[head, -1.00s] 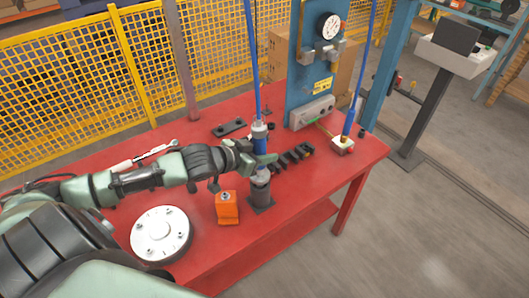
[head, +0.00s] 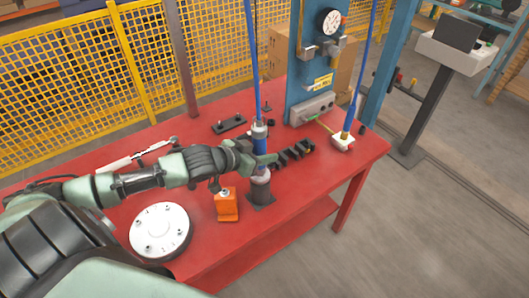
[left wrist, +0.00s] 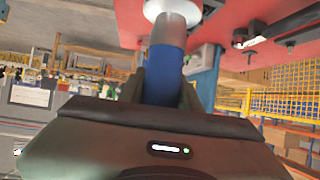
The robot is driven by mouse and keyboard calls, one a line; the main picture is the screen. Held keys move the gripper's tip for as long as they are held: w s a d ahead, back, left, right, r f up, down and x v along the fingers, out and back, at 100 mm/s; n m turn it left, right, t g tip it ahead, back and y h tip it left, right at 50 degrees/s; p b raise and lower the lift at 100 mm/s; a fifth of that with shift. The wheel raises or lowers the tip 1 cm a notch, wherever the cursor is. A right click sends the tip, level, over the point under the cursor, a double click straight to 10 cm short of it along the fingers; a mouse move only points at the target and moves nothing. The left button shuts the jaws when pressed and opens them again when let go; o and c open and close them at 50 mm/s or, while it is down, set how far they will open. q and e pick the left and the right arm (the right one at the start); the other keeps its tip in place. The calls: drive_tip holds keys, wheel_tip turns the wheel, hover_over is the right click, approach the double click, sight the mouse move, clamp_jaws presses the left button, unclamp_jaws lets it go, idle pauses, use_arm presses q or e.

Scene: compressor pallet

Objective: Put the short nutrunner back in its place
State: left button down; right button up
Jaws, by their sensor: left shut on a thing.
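The short nutrunner (head: 260,133) is a blue and silver upright tool with a blue hose rising from its top. My left gripper (head: 262,158) is shut around its blue body, which also shows between the fingers in the left wrist view (left wrist: 165,75). The nutrunner's lower end is at the mouth of a dark grey holder (head: 260,190) on the red table. I cannot tell how deep it sits in it. My right gripper is not in view.
On the red table (head: 190,255) are a white round flange (head: 160,231), an orange block (head: 227,206), a black socket rack (head: 294,154) and a black plate (head: 229,125). A second blue-hosed tool stands in a white block (head: 342,142). A blue column (head: 310,75) rises behind.

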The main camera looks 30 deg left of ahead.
use_arm(q)
drive_tip(key=shift+f+b, duration=0.3)
drive_tip(key=shift+f, duration=0.15)
drive_tip(key=c, duration=0.9)
unclamp_jaws()
drive_tip(key=shift+s+f, duration=0.1)
drive_tip(key=shift+f, duration=0.15)
drive_tip(key=v, duration=0.8)
drive_tip(key=shift+r, duration=0.15)
drive_tip(key=shift+d, duration=0.1)
